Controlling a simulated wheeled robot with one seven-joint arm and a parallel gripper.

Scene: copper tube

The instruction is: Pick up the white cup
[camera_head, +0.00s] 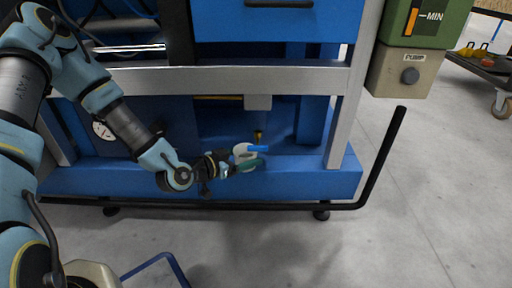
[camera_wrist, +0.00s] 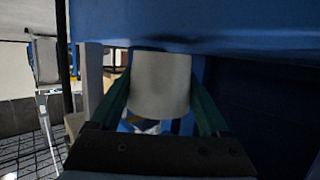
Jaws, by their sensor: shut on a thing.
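The white cup (camera_wrist: 160,84) is between the two green fingers of my gripper (camera_wrist: 160,108) in the wrist view, with a finger against each side. My gripper is shut on it. In the head view the cup (camera_head: 243,152) shows as a small white shape at the end of my gripper (camera_head: 248,158), partly covered by the fingers. It is just above the blue lower ledge of the machine, below a brass nozzle (camera_head: 258,136). I cannot tell whether the cup touches the ledge.
The blue machine's lower ledge (camera_head: 310,178) runs below my gripper, with a dark rail (camera_head: 240,206) in front. A grey crossbar (camera_head: 215,80) spans above, and a grey post (camera_head: 354,90) stands to the right. The floor (camera_head: 430,210) at the right is clear.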

